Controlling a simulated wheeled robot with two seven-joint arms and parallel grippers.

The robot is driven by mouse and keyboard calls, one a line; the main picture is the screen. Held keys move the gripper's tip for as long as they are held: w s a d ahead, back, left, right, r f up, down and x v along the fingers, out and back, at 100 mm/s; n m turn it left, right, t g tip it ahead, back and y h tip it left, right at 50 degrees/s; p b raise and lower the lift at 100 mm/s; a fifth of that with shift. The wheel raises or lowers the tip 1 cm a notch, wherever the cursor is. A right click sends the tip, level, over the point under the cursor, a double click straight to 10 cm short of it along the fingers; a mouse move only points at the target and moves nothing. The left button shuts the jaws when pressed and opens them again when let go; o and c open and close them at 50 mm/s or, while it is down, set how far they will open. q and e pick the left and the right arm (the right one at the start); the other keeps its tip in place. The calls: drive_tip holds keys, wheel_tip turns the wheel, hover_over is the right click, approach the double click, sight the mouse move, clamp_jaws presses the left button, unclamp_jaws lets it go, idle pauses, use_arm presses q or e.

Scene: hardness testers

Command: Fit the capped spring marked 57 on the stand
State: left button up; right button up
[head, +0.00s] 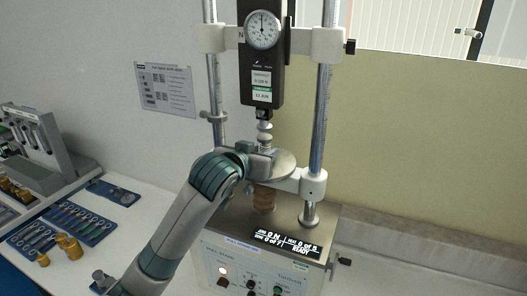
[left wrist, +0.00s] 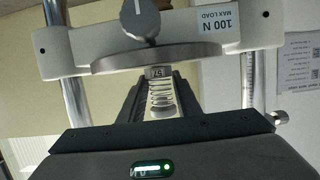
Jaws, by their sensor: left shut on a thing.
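The capped spring (left wrist: 160,92) shows in the left wrist view between the dark fingers of my left gripper (left wrist: 160,105). Its pale cap carries the mark 57 and is close to the edge of the stand's round metal plate (left wrist: 140,57); I cannot tell whether they touch. In the head view my left gripper (head: 262,153) is over the stand's plate (head: 285,166), below the force gauge (head: 262,55), and largely hides the spring. Pale stacked pieces (head: 264,132) show under the gauge, just above the gripper. My right gripper is out of view.
Two steel columns (head: 323,110) flank the gauge. The base box (head: 270,240) has a lit display (head: 286,244) and knobs.

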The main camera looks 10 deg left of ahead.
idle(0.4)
use_arm(q)
drive_tip(key=o, duration=1.6)
drive_tip(key=shift+s, duration=0.2)
drive_tip(key=shift+s+a, duration=0.25)
drive_tip(key=shift+s, duration=0.85)
drive_tip(key=shift+s+a, duration=0.2)
drive_tip(key=shift+s, duration=0.85)
drive_tip(key=shift+s+a, duration=0.25)
drive_tip(key=shift+s, duration=0.85)
